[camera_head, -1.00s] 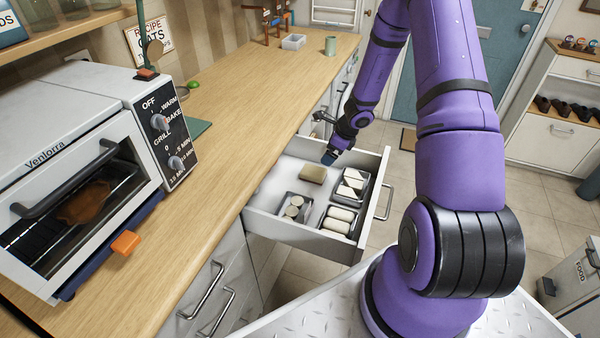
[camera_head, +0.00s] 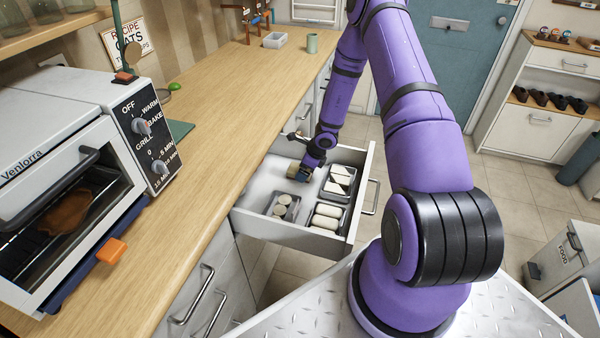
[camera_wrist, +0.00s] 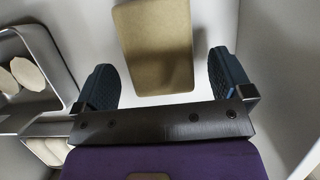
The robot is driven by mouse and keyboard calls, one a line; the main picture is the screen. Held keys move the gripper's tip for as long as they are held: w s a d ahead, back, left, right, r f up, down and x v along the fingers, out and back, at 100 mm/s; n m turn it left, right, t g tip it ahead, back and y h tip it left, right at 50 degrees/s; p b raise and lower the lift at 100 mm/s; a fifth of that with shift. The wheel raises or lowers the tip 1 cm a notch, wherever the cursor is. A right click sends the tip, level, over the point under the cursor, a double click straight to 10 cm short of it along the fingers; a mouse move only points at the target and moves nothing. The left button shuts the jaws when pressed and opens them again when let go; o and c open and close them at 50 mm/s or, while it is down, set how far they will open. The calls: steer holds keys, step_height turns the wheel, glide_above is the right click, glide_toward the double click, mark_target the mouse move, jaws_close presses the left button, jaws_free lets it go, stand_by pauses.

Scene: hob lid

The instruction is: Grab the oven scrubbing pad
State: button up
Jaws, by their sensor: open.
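The scrubbing pad, a tan rectangular block (camera_wrist: 155,48), lies on the white drawer floor in the wrist view. Its near end reaches between the two dark blue fingers of my gripper (camera_wrist: 162,85). The fingers are open, with a gap on each side of the pad. In the head view my gripper (camera_head: 301,173) is low inside the open drawer (camera_head: 262,226), and the pad (camera_head: 293,168) is mostly hidden behind it.
The wooden counter (camera_head: 215,110) with a toaster oven (camera_head: 65,190) is to the left.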

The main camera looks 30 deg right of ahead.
steer(key=shift+x, duration=0.85)
steer(key=c, duration=1)
steer(key=shift+r, duration=0.15)
